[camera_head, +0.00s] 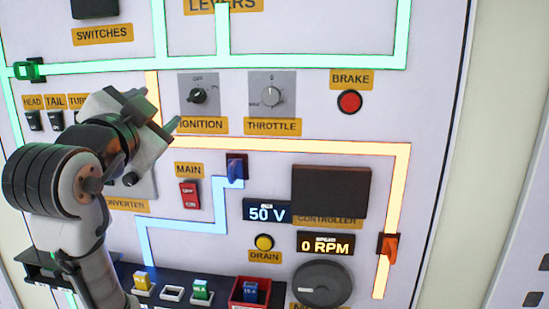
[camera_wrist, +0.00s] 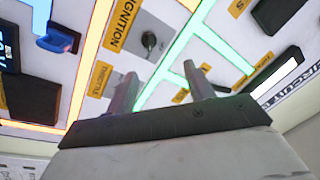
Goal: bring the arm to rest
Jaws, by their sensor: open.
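My arm rises from the lower left of the head view, in front of the panel. My gripper (camera_head: 157,110) is at its upper end, just left of the ignition knob (camera_head: 198,96) in the picture. Its two fingers stand apart with nothing between them. In the wrist view my gripper (camera_wrist: 160,82) also shows open and empty, with panel surface and a green glowing line beyond the fingertips. I cannot tell the exact gap between fingertips and panel. My arm hides part of the converter area and the panel's left side.
The panel (camera_head: 450,60) carries a throttle knob (camera_head: 271,95), red brake button (camera_head: 349,102), red main switch (camera_head: 189,194), blue lever (camera_head: 236,168), orange lever (camera_head: 388,244) and large dial (camera_head: 321,283). A black shelf with colored fuses (camera_head: 201,290) juts out below.

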